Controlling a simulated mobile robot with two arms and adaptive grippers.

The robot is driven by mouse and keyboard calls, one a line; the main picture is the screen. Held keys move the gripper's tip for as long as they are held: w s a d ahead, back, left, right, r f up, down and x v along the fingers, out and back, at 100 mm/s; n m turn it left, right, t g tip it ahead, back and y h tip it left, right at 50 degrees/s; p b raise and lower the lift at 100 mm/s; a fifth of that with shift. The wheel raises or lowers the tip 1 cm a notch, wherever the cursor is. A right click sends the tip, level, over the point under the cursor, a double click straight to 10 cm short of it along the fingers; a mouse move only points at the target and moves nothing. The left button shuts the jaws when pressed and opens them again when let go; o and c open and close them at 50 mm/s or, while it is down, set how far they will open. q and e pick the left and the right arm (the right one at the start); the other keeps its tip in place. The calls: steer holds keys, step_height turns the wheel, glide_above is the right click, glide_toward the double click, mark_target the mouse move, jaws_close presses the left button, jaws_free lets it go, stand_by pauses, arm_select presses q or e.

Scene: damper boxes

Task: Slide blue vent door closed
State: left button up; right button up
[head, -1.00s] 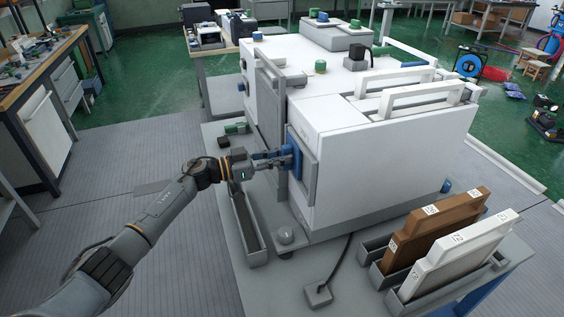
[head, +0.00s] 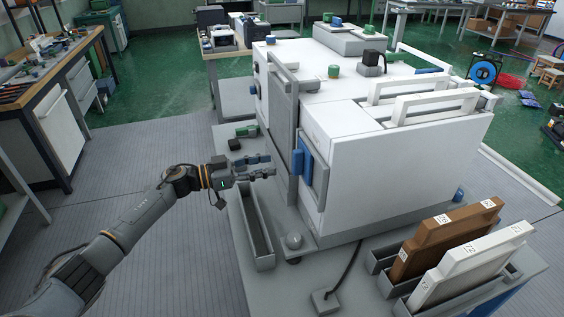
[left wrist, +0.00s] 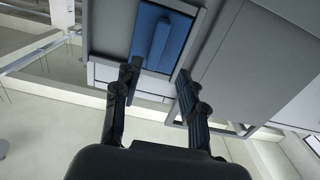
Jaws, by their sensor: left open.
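The blue vent door (head: 307,165) sits in a grey frame on the left face of the large white box (head: 405,160). Its raised blue handle (head: 297,162) stands out from it. In the left wrist view the blue door (left wrist: 160,38) fills most of the framed opening, with a pale strip below it. My left gripper (head: 273,165) is open and empty, a short way left of the handle and apart from it. Its two fingers (left wrist: 157,90) point toward the door in the left wrist view. My right gripper is not in view.
A tall grey panel (head: 283,125) stands just behind the vent frame. A narrow grey tray (head: 264,262) lies below my left gripper. Brown (head: 447,236) and white (head: 470,264) slabs stand in holders at the front right. The floor on the left is clear.

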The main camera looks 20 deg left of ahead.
arm_select(q)
steer(key=shift+v, duration=2.25)
